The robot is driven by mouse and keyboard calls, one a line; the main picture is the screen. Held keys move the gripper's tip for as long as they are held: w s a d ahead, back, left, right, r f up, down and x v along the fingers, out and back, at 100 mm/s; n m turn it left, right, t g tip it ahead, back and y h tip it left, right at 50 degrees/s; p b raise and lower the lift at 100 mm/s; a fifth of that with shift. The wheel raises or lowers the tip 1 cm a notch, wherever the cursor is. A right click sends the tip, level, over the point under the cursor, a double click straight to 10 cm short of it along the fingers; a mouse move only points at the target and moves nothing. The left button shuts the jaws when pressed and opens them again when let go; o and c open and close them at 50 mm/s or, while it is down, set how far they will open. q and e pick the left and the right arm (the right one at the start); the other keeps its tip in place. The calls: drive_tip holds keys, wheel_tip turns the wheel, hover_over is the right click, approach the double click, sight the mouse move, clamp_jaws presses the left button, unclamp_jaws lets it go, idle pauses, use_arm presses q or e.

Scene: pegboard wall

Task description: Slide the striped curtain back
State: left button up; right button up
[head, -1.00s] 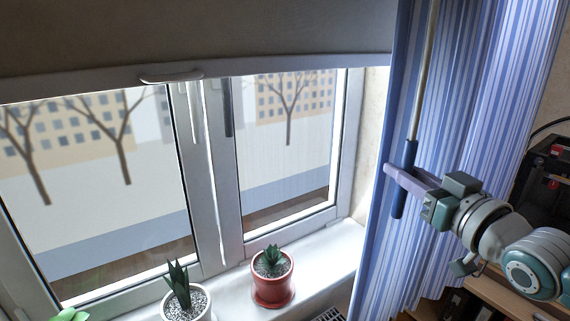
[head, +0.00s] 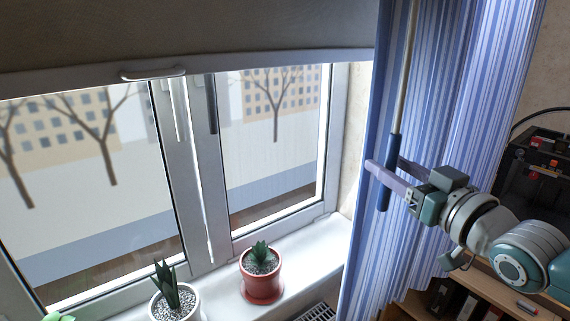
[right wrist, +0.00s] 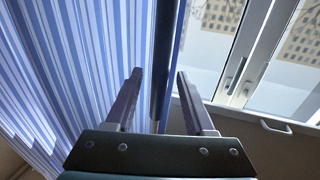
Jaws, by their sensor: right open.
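The blue-and-white striped curtain (head: 465,125) hangs in folds to the right of the window; it also fills the left of the right wrist view (right wrist: 85,60). A pale rod (head: 408,70) hangs along its left edge and ends in a dark blue handle (head: 391,165). My right gripper (head: 384,168) is open at the handle. In the right wrist view its two fingers (right wrist: 157,88) stand apart, with the dark blue handle (right wrist: 164,65) between them; contact cannot be told. My left gripper is not in view.
A red pot with a plant (head: 262,275) and a white pot with a plant (head: 175,300) stand on the white windowsill (head: 318,250). A grey blind (head: 190,30) covers the window's top. Shelves with a dark machine (head: 540,165) stand at the right.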

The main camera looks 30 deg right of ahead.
drive_tip(key=s+a+b, duration=0.1)
drive_tip(key=s, duration=0.8)
drive_tip(key=shift+a, duration=0.35)
